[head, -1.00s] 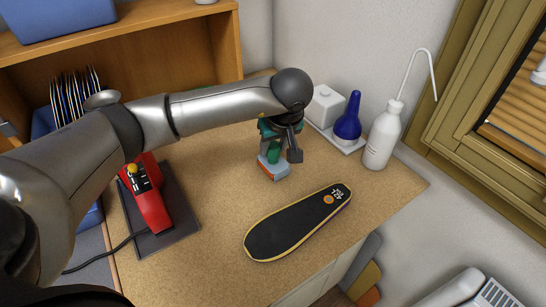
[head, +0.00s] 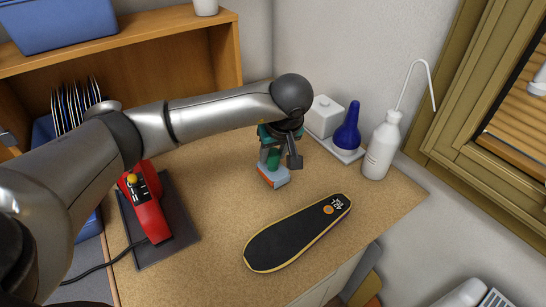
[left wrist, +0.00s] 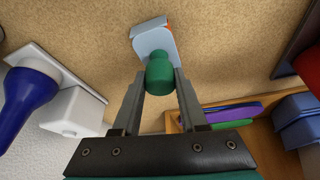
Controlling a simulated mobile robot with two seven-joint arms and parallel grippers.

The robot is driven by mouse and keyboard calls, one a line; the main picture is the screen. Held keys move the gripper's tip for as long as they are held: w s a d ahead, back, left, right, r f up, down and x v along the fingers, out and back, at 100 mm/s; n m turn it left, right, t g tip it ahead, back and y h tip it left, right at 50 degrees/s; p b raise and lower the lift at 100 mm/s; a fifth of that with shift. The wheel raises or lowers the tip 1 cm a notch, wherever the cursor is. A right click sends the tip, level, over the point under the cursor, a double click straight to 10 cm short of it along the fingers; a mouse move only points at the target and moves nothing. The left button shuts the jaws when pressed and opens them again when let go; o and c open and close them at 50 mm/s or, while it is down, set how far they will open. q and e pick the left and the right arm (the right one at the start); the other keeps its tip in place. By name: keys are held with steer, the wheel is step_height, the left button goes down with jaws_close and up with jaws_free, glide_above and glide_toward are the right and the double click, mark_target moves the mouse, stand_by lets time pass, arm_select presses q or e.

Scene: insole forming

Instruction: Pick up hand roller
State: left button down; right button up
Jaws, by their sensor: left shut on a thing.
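The hand roller (head: 274,177) has a green handle and a light blue body with an orange edge. It stands at the cork-coloured worktop, left of the white tray, and I cannot tell whether it touches the surface. My left gripper (head: 281,154) is above it and shut on the green handle. In the left wrist view the handle of the hand roller (left wrist: 159,73) sits between the two fingers of the left gripper (left wrist: 160,84), and its pale body shows beyond them. My right gripper is not in view.
A black insole (head: 298,234) with a yellow edge lies in front on the worktop (head: 218,220). A red device (head: 148,212) on a dark mat is at left. A blue bulb (head: 347,131), white box (head: 323,117) and white wash bottle (head: 382,148) stand behind right.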

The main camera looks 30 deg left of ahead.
arm_select(q)
step_height(320, 180, up, 19)
steer(key=p, duration=0.1)
steer(key=shift+p, duration=0.35)
